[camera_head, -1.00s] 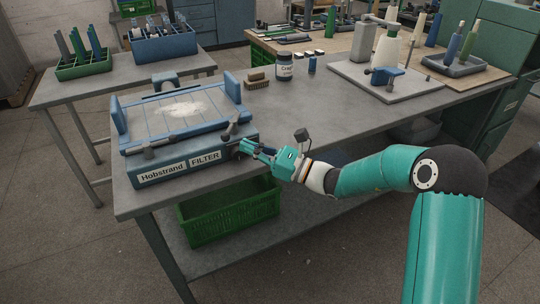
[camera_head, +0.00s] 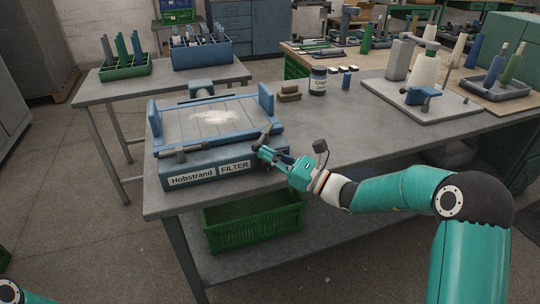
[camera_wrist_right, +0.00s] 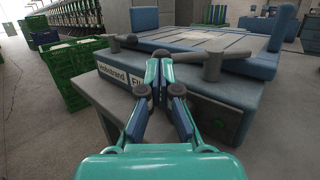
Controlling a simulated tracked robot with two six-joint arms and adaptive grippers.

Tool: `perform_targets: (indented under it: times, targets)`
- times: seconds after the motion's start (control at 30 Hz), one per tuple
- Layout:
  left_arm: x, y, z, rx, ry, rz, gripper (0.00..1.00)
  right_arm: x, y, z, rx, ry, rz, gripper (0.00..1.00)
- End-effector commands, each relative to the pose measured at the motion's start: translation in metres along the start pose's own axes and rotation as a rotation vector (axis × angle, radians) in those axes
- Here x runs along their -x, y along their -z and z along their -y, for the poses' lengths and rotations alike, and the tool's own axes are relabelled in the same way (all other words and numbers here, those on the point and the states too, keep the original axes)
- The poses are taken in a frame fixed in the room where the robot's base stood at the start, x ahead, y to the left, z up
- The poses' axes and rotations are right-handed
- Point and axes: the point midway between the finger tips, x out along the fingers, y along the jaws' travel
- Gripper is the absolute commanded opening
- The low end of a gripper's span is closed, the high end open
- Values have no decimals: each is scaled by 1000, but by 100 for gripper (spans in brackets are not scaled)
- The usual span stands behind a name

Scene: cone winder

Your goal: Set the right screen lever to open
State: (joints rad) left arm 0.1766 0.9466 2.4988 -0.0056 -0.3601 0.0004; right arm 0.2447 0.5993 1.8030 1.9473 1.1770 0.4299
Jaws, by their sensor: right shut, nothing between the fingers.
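The blue filter unit (camera_head: 205,170), labelled Hobstrand FILTER, sits at the table's left end with pale powder on its screen (camera_head: 213,117). Its right screen lever (camera_head: 265,138) is a dark arm with a round knob at the front right corner. In the right wrist view this lever (camera_wrist_right: 213,62) reaches left from its pivot, its knob near my fingertips. The left screen lever (camera_head: 180,153) lies along the front edge. My right gripper (camera_head: 263,154) is shut and empty at the right lever; the wrist view shows its fingers (camera_wrist_right: 158,85) close together. Contact is unclear. My left gripper is out of view.
A green crate (camera_head: 252,222) sits below the table. A winder on a pale base plate (camera_head: 440,105) is at the right. The table between is mostly clear.

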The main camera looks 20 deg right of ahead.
Motion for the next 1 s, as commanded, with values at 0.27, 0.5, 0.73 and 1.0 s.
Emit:
perform_targets:
  times: [0.27, 0.5, 0.73, 1.0]
  targets:
    - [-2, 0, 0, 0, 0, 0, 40, -3, 1, -2, 0, 0, 0, 0]
    - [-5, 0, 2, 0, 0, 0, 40, -9, 3, -6, 0, -1, 0, 0]
    - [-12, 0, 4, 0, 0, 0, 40, -23, 6, -13, 0, -3, 1, 0]
    - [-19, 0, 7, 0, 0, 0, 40, -43, 10, -17, 0, -2, 0, 0]
